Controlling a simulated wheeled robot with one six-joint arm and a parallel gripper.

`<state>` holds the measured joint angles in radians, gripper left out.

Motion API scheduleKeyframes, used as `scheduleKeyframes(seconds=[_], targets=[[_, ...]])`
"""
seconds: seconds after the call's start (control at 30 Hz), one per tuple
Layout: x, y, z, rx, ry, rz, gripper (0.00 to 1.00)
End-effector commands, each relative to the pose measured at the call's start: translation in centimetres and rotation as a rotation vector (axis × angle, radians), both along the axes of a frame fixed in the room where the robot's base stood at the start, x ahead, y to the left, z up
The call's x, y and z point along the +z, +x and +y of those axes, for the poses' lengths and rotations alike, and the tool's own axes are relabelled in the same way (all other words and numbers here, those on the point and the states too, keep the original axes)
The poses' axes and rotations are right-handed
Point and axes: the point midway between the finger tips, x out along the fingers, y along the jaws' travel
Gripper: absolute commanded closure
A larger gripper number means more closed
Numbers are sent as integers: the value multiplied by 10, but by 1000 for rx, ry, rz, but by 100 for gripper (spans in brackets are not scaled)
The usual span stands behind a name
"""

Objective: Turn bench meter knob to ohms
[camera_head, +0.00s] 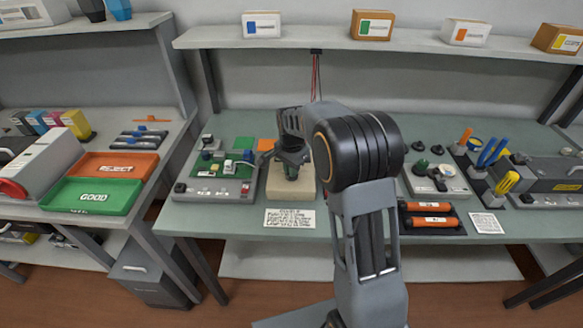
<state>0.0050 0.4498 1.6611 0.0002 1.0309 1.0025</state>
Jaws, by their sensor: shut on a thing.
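My gripper (291,168) points down onto a beige box-shaped unit (291,188) at the middle left of the green workbench, which appears to be the bench meter. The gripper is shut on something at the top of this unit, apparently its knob. The gripper and wrist cover the knob, so its pointer and markings cannot be read. My forearm and elbow cross the middle of the picture and hide the bench behind them.
A grey board fixture (215,188) stands close left of the beige unit. A printed card (290,218) lies in front. To the right are a grey device (437,180), orange cartridges (431,213) and tools.

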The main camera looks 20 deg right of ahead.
Motion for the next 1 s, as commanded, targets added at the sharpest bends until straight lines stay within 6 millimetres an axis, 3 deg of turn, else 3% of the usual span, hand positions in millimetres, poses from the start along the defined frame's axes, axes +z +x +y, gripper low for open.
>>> scheduleKeyframes(seconds=[0.4, 1.0], targets=[[1, 1, 0, -274, 0, -2, 100], [1, 1, 0, -371, 0, -2, 100]])
